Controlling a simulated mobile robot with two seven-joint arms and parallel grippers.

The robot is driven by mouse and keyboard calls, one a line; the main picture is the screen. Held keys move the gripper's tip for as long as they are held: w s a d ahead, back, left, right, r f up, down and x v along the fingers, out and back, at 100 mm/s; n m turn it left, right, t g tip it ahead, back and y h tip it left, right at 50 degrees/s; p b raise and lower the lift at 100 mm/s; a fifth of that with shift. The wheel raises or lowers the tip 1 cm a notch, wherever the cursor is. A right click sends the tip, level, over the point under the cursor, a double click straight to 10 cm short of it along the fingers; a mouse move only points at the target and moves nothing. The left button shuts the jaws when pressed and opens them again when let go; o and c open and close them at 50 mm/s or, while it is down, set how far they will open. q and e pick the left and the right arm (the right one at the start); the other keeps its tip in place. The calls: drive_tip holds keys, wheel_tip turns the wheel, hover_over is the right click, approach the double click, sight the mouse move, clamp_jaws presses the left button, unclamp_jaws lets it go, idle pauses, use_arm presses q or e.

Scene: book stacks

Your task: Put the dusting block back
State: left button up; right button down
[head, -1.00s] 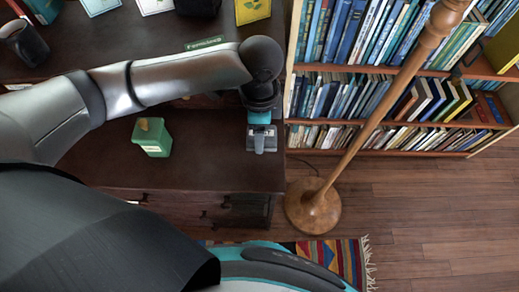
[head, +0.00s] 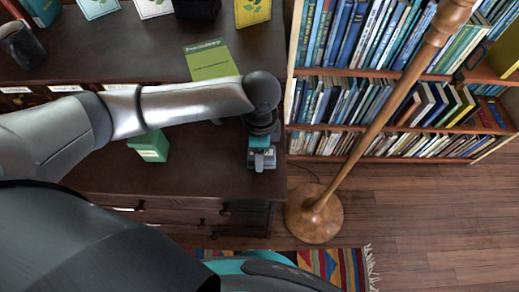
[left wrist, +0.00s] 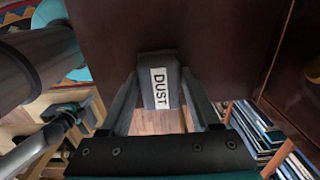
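The dusting block (left wrist: 160,83) is dark grey with a white "DUST" label, and it sits between the fingertips of my left gripper (left wrist: 160,90) in the left wrist view. The fingers press against its two sides, so the gripper looks shut on it. In the head view my left gripper (head: 262,158) points down over the right end of the dark wooden desk (head: 215,178), with the block mostly hidden beneath it. I cannot tell whether the block touches the desk.
A green box (head: 150,146) stands on the desk, partly behind my left arm. A green booklet (head: 210,60), a dark mug (head: 22,45) and several cards lie farther back. A wooden lamp stand (head: 315,210) and a full bookcase (head: 395,135) stand to the right.

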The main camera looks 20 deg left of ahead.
use_arm(q)
drive_tip(key=o, duration=0.4)
drive_tip(key=shift+r, duration=0.35)
wheel_tip(320, 180, up, 7)
drive_tip(key=p, duration=0.3)
drive_tip(key=shift+f, duration=0.1)
wheel_tip(320, 180, up, 5)
drive_tip(key=shift+f+p, duration=0.1)
drive_tip(key=shift+p, duration=0.75)
use_arm(e)
drive_tip(key=s+a+r+g, duration=0.1)
drive_tip(key=s+a+r, duration=0.3)
drive_tip(key=shift+s+y, duration=0.25)
drive_tip(key=shift+y, duration=0.05)
